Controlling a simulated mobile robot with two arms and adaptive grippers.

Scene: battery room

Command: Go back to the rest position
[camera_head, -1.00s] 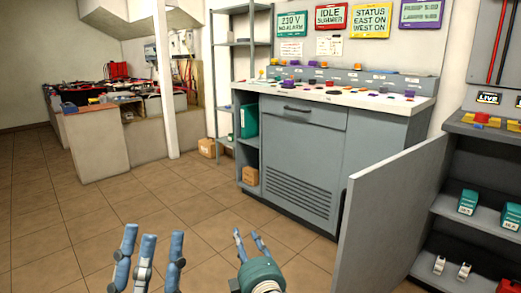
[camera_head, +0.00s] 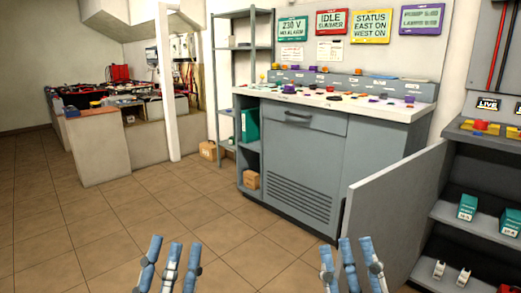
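My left gripper (camera_head: 170,256) stands at the bottom edge, left of the middle, with its blue-grey fingers pointing up and apart. My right gripper (camera_head: 350,258) stands at the bottom edge, right of the middle, in much the same pose, its fingers also apart. Both are empty, and both look open. They show in front of the tiled floor and the lower grey panel, touching nothing that I can see. The rest of both arms is out of view.
A grey control desk (camera_head: 300,150) with coloured buttons stands ahead. A grey panel (camera_head: 385,225) stands at right, beside shelves (camera_head: 470,212) with teal boxes. A cluttered workbench (camera_head: 97,150) is at far left. The tiled floor (camera_head: 60,225) at left is clear.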

